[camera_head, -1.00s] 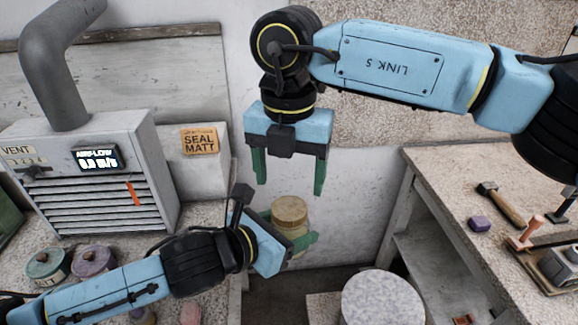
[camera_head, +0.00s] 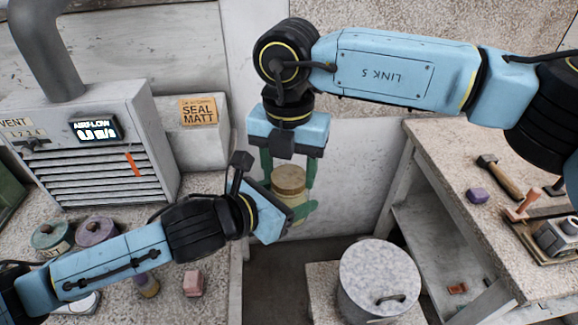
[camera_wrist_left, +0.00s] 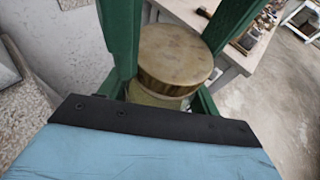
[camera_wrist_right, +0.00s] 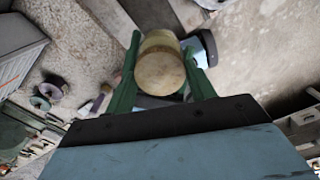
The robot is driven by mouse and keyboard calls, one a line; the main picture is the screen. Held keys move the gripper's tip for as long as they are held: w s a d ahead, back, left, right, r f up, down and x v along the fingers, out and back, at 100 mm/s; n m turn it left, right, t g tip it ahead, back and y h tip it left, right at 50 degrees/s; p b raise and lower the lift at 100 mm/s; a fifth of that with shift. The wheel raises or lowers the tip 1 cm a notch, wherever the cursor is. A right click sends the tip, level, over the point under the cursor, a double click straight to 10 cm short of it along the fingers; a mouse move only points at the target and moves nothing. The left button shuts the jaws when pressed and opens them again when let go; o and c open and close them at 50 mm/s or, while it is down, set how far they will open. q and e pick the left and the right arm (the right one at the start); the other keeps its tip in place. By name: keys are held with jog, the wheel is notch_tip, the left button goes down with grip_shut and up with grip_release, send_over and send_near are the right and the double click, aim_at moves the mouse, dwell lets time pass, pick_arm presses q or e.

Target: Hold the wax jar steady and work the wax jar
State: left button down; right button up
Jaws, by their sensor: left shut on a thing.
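The wax jar has a tan-gold lid (camera_head: 289,179) and a pale greenish body, partly hidden by fingers. My left gripper (camera_head: 288,207) is shut around the jar body and holds it upright in the air. My right gripper (camera_head: 289,187) points down from above, its green fingers on either side of the lid. In the left wrist view the lid (camera_wrist_left: 175,55) stands between green fingers. In the right wrist view the lid (camera_wrist_right: 160,72) sits between the right fingers, close to both. I cannot tell whether they press on it.
A speckled round bin (camera_head: 378,280) stands below right of the jar. A hammer (camera_head: 502,190) and a purple block (camera_head: 478,195) lie on the right bench.

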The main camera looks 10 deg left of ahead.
jog(key=shift+c, duration=1.1)
jog(key=shift+n, duration=1.6)
jog(key=o, duration=1.1)
jog(key=shift+r, duration=0.1)
